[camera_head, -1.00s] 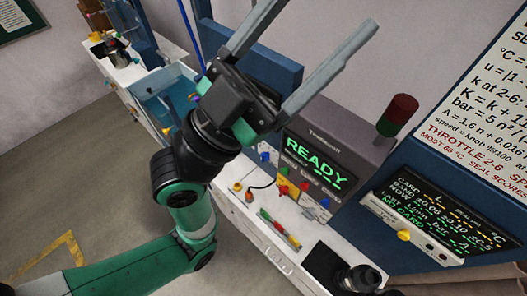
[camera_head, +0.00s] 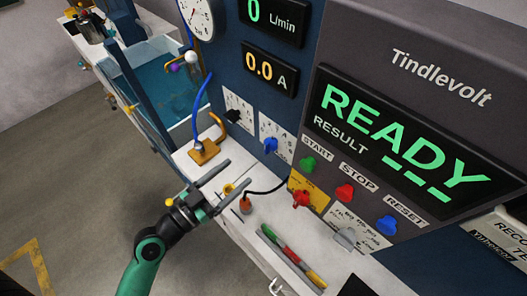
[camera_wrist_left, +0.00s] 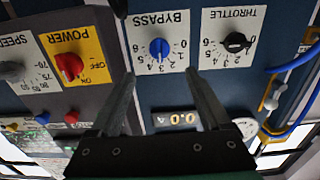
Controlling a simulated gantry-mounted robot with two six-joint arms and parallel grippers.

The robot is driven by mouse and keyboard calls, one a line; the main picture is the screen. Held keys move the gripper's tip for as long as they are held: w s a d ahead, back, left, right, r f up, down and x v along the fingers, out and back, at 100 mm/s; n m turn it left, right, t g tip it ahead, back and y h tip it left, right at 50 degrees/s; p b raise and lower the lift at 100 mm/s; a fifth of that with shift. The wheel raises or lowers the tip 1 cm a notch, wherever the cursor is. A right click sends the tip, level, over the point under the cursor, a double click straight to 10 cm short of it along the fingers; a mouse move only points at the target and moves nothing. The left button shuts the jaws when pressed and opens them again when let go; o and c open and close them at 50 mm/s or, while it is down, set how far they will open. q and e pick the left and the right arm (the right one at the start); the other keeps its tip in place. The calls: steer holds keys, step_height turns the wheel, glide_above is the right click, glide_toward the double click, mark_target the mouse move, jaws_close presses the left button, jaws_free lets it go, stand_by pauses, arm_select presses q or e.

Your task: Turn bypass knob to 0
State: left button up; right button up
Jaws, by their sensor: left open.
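The blue bypass knob (camera_head: 271,145) sits on its white dial plate on the dark blue panel. In the left wrist view, where the labels appear upside down, the bypass knob (camera_wrist_left: 159,48) is centred ahead of the fingers. Its exact setting is too small to read surely. My left gripper (camera_head: 238,172) is open and empty, below and left of the knob in the head view, apart from it. In the wrist view its open fingers (camera_wrist_left: 160,78) point toward the bypass plate, with the knob between their lines. My right gripper is out of view.
The black throttle knob (camera_wrist_left: 236,42) is beside the bypass plate. The red power knob (camera_wrist_left: 70,66) is on its other side. A blue hose (camera_head: 203,105) rises from an orange fitting (camera_head: 204,151). Colored pens (camera_head: 290,258) lie on the white bench.

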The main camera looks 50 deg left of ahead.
mark_target(265, 149)
arm_select(q)
steer(key=w, duration=0.3)
steer(key=w+p, duration=0.1)
steer(key=w, duration=0.3)
steer(key=w+p, duration=0.1)
steer(key=w, duration=0.3)
steer(key=shift+w+a, duration=0.1)
steer(key=shift+a, duration=0.2)
steer(key=shift+c, duration=0.2)
jaws_close()
